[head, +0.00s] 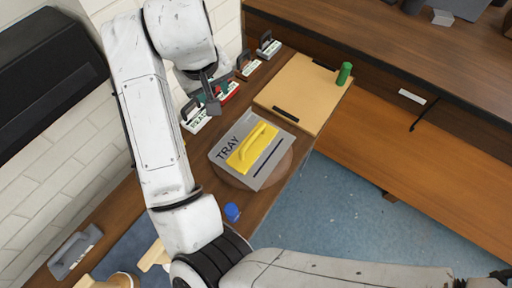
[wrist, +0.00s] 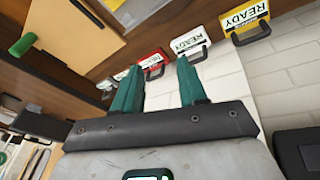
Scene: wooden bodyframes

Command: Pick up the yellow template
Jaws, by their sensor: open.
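The yellow template (head: 252,148), a flat yellow piece with a raised yellow handle, lies on a grey plate marked TRAY (head: 222,151) at the middle of the bench in the head view. My gripper (head: 213,100) is above the bench, behind and to the left of the template, apart from it. In the wrist view my gripper (wrist: 158,78) has its two teal fingers spread with nothing between them. A yellow READY sign with a dark handle (wrist: 245,20) shows at the upper right there.
A tan board (head: 297,92) with a green cylinder (head: 344,73) lies beyond the tray. Several handled signs stand along the wall, including a red one (head: 230,91). A blue round object (head: 232,212) sits near the bench edge. Blue floor (head: 335,205) is open at right.

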